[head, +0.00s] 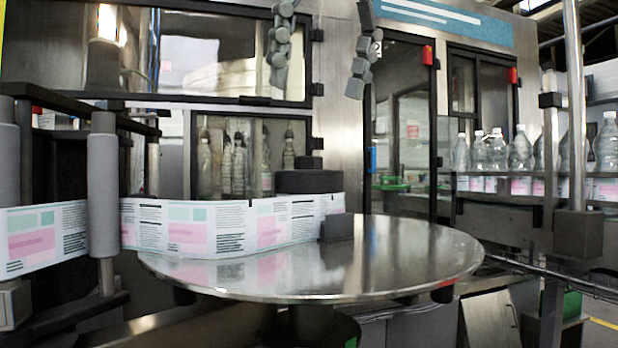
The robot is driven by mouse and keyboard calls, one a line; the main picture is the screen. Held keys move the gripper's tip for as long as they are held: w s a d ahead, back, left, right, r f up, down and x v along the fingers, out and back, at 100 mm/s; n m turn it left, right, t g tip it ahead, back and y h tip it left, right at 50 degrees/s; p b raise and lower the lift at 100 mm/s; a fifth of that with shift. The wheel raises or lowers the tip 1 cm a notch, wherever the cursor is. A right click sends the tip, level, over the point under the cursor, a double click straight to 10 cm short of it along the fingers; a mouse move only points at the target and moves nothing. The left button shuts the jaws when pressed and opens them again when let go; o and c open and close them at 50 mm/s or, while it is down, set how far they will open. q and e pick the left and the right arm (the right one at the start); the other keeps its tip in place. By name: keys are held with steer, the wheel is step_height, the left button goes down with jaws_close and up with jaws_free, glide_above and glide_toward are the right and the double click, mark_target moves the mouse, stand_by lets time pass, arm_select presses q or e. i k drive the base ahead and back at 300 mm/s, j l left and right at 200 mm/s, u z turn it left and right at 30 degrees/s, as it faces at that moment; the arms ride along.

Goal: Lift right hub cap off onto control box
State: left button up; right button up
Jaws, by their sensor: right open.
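A dark round hub cap (309,182) with a small block-like knob on top stands above the steel disc (400,262). Its lower part is hidden behind the printed label strip (230,228). My right gripper (317,86) hangs from the top edge, its two grey jointed fingers wide apart. It is open and empty, above the hub cap in the picture and apart from it. A control box cannot be told for certain; a grey box (578,235) sits on a post at the right. My left gripper is not in view.
A grey roller (103,195) stands at the left, with the label strip running past it. A small dark block (337,228) is at the disc, by the strip's end. Clear bottles (520,150) line a conveyor at the right. The disc's right part is bare.

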mark_target(308, 176)
steer(key=i, duration=0.85)
